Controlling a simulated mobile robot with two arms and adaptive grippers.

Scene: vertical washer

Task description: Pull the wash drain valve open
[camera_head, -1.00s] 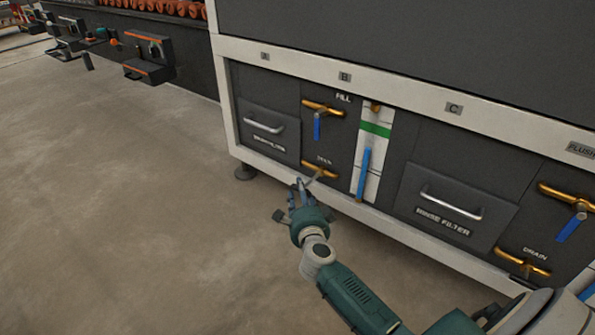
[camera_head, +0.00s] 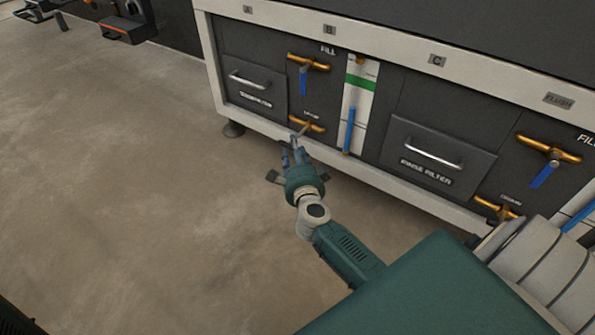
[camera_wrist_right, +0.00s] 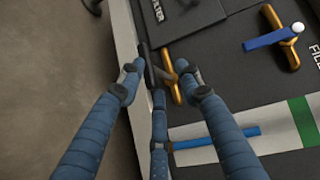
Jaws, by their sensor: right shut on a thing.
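The wash drain valve (camera_head: 307,124) is a short brass pipe with a grey lever, low on the dark front panel under a "DRAIN" label. In the right wrist view the brass of the valve (camera_wrist_right: 173,82) shows beyond my fingertips, with a dark lever (camera_wrist_right: 150,72) running in between them. My right gripper (camera_head: 296,146) is at the valve, with its blue fingers closed around the lever's outer end. In the wrist view the right gripper (camera_wrist_right: 160,82) has one finger on each side and a third below. The fingers partly hide the lever. My left gripper is out of view.
The fill valve (camera_head: 306,63) with a blue handle is above. A wash filter drawer (camera_head: 252,85) is at left, a white gauge strip with a blue bar (camera_head: 349,128) at right. The pale lower frame rail (camera_head: 262,124) runs below the panel. The floor in front is clear.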

